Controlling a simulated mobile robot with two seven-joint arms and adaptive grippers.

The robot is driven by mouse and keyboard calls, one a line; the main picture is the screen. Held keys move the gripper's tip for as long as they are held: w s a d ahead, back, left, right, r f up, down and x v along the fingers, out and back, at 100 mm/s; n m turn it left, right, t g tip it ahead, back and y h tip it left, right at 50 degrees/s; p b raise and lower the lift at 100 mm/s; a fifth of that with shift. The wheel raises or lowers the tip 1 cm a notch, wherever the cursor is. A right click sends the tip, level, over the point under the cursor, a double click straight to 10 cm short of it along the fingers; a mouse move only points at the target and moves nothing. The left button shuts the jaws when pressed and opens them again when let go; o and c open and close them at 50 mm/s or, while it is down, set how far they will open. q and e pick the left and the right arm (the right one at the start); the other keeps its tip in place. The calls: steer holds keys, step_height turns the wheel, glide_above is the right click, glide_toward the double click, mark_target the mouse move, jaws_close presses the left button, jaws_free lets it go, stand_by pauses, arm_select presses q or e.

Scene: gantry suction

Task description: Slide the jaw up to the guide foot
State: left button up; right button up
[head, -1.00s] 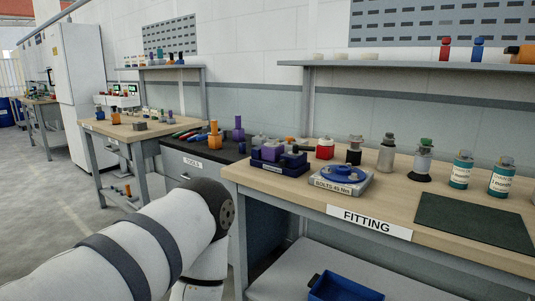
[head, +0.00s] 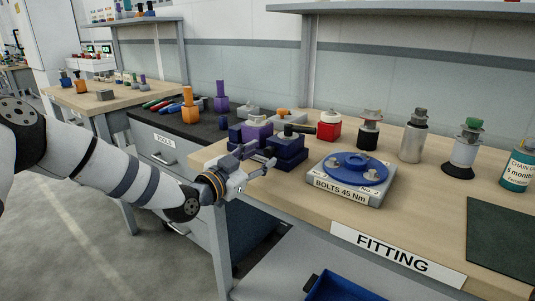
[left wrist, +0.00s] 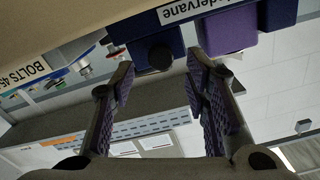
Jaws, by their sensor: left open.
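On the near-left end of the fitting bench stands a small fixture with a dark blue body (head: 288,157) and a purple block (head: 257,132) on it. I cannot tell for sure which parts are the jaw and the guide foot. My left gripper (head: 270,156) is open and empty at the fixture's front left. Its fingertips (left wrist: 160,70) lie either side of the knob's line, apparently apart from it.
A grey bolts block with a blue flanged disc (head: 354,168) stands right of the fixture. A red block (head: 329,131) and several bottles stand behind. A dark mat (head: 500,238) lies at the right. Orange and purple posts stand on the tools cabinet (head: 170,150).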

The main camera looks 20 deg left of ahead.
mark_target(267, 152)
arm_select(q)
steer(key=x, duration=0.3)
steer(key=shift+w+f, duration=0.1)
steer(key=shift+f, duration=0.15)
steer(key=shift+w+d+r, duration=0.2)
steer(key=shift+w+r, duration=0.05)
steer(key=shift+w, duration=0.3)
jaws_close()
steer(key=shift+w+a+f+b, duration=0.1)
steer(key=shift+w+a+b, duration=0.1)
steer(key=shift+a+b, duration=0.25)
steer(key=shift+w+a+f+b, duration=0.1)
steer(key=shift+w+a+b, duration=0.1)
steer(key=shift+a, duration=0.45)
steer(key=shift+a+r, duration=0.15)
steer(key=shift+a, duration=0.15)
arm_select(e)
steer(key=shift+s+f+g, duration=0.3)
steer(key=shift+s+f, duration=0.45)
steer(key=shift+f, duration=0.2)
arm_select(q)
jaws_free()
